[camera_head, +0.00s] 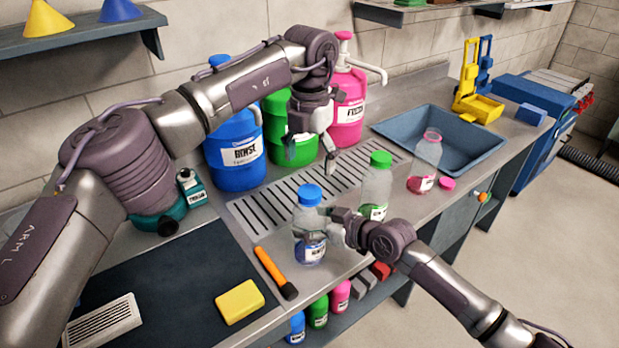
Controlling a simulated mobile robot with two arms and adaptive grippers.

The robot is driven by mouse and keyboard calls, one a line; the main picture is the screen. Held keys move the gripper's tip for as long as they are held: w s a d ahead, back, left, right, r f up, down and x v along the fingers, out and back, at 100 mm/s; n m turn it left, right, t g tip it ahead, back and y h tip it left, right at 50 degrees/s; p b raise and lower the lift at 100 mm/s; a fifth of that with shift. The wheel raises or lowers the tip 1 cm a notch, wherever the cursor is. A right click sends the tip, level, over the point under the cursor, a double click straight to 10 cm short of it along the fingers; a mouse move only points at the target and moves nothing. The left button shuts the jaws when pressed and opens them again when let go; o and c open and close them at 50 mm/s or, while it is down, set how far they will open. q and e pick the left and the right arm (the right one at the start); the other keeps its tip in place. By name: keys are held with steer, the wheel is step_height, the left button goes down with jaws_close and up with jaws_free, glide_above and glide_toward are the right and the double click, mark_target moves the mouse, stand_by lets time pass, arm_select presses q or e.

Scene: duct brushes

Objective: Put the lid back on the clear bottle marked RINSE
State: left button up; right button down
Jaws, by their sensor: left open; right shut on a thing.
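A clear bottle (307,222) with blue liquid and a small white label stands at the counter's front edge; the label is too small to read. A blue lid (309,194) sits on its top; I cannot tell whether it is tight. My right gripper (330,226) is shut on this bottle from the right, at its middle. My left gripper (321,168) is open and empty, pointing down above the drain grate, behind and above the blue-lidded bottle. The blue jug (236,155) behind is marked RINSE.
A green-lidded clear bottle (376,187) stands just behind my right gripper. An open bottle (425,165) with pink liquid has a pink lid (447,183) beside it. An orange-handled tool (271,266) and yellow sponge (240,301) lie left. The sink (480,152) is at right.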

arm_select(q)
steer(key=shift+r, duration=2.15)
arm_select(e)
jaws_free()
steer(key=v, duration=1.2)
steer(key=shift+f, duration=0.1)
